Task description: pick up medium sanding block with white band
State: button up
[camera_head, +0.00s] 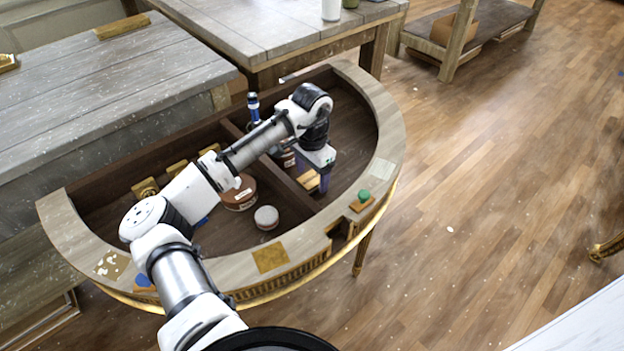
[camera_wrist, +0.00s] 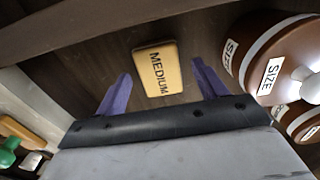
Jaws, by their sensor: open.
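A tan block (camera_wrist: 157,70) with dark lettering "MEDIUM" lies on the dark floor of the console's open compartment. Its edge looks paler, but I cannot clearly make out a white band. In the head view a tan block (camera_head: 308,180) shows beside my gripper's fingers. My gripper (camera_wrist: 161,77) is open and empty. Its two purple fingers stand on either side of the block in the wrist view, with a gap on each side. In the head view my gripper (camera_head: 321,182) points down into the right compartment, and its fingers are partly hidden.
Brown round pots (camera_wrist: 262,62) labelled "SIZE" stand close to the right finger. A wooden divider (camera_head: 290,182) and the curved rim (camera_head: 385,130) bound the compartment. A green-knobbed piece (camera_head: 363,197) sits on the rim. A white-topped pot (camera_head: 266,217) stands left of the divider.

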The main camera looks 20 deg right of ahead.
aim_at(312, 178)
notch_tip(312, 178, down, 2)
jog(key=c, duration=1.1)
jog(key=shift+r, duration=0.15)
notch_tip(312, 178, up, 20)
jog(key=shift+f+b, duration=0.1)
jog(key=shift+b, duration=0.5)
jog(key=o, duration=0.4)
jog(key=shift+c, duration=1.3)
